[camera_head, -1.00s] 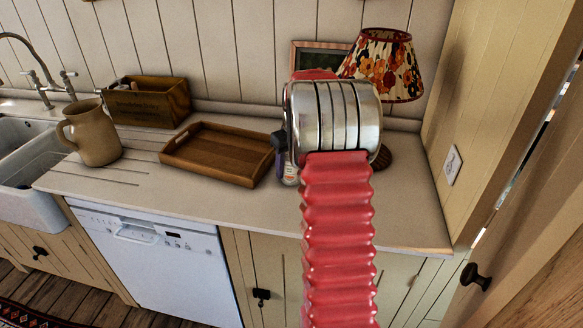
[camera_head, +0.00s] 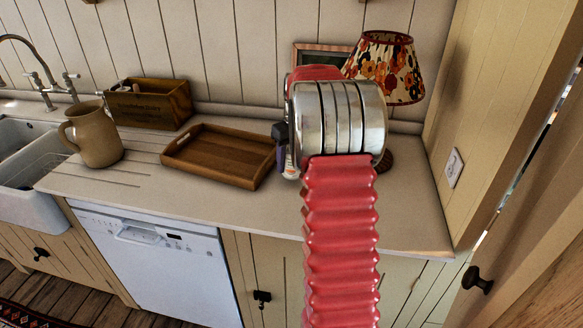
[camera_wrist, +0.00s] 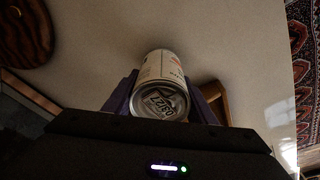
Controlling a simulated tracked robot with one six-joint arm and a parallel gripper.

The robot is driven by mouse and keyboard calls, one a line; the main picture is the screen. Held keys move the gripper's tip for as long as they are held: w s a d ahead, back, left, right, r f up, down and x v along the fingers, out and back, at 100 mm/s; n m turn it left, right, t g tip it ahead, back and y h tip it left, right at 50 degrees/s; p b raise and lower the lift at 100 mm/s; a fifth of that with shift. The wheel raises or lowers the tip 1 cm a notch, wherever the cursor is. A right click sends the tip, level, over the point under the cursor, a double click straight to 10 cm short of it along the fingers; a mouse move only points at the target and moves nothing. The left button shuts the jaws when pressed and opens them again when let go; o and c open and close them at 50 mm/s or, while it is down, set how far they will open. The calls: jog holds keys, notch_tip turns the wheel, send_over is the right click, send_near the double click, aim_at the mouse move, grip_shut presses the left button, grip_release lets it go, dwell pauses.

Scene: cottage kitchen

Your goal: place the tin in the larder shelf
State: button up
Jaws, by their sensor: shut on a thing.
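The tin (camera_wrist: 160,103) is a small pale can with a metal end facing the camera in the wrist view. Dark print shows on that end. My gripper (camera_wrist: 163,92) has purple fingers on both sides of the tin and is shut on it. In the head view my red and metal arm hides most of the gripper, and only a sliver of the pale tin (camera_head: 290,168) shows beside it, in front of the worktop. I cannot make out a larder shelf in either view.
A wooden tray (camera_head: 222,176) lies on the pale worktop (camera_head: 228,206) left of my gripper. A jug (camera_head: 95,138) and wooden box (camera_head: 151,105) stand further left. A floral lamp (camera_head: 387,66) is behind my arm. A black-knobbed wooden door (camera_head: 545,262) is at the right.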

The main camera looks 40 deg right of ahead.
notch_tip(320, 180, up, 7)
jog(key=shift+f, duration=0.1)
jog(key=shift+s, duration=0.1)
dwell(0.9)
